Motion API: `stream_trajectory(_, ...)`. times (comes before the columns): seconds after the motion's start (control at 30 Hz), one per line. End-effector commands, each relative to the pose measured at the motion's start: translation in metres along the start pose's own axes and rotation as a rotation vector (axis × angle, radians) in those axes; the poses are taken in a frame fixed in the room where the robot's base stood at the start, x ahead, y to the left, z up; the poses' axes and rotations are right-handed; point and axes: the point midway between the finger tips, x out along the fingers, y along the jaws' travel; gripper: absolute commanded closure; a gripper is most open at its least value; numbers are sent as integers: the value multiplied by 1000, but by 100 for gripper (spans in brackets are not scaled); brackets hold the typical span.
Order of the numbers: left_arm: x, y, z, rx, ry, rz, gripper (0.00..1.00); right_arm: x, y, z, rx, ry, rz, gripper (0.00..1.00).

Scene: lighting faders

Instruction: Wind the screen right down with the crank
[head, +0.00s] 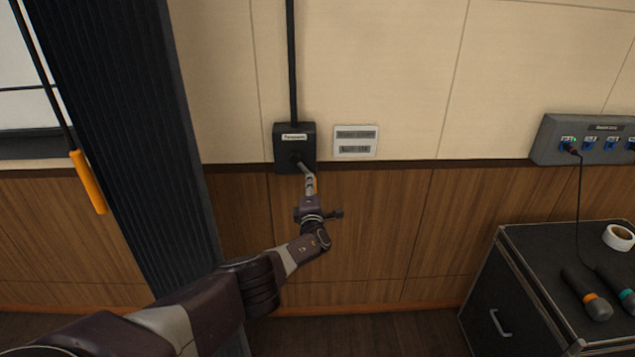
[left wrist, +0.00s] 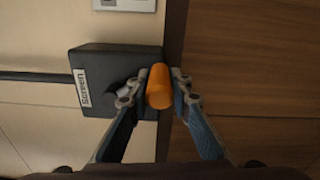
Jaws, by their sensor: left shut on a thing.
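The black crank box (head: 283,150) is on the wall, below a dark vertical tube. It shows in the left wrist view (left wrist: 100,62) with a label reading "Screen". My left gripper (head: 303,170) reaches up to the front of the box. In the left wrist view its two fingers (left wrist: 158,88) are shut on the orange crank knob (left wrist: 159,88), one on each side. The crank arm is mostly hidden behind the knob and fingers. Part of a white screen-like panel (head: 22,60) shows at the far left, with a dark band below it. My right gripper is not in view.
A dark ribbed curtain or column (head: 135,130) stands left of the box. A rod with an orange handle (head: 88,182) hangs beyond it. A white wall plate (head: 356,140) is right of the box. A black case (head: 515,285) stands lower right, below a grey socket panel (head: 555,135).

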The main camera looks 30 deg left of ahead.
Motion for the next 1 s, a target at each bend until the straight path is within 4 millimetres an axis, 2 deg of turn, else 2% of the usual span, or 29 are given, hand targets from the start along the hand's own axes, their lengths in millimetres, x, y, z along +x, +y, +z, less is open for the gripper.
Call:
stream_trajectory(0.27, 0, -8, -20, 260, -3, -3, 100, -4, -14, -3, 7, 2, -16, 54)
stream_trajectory(0.5, 0, -9, -36, 437, -3, -3, 100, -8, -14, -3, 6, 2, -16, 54)
stream_trajectory(1.0, 0, -8, -50, 599, -2, 0, 100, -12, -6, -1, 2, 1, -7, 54)
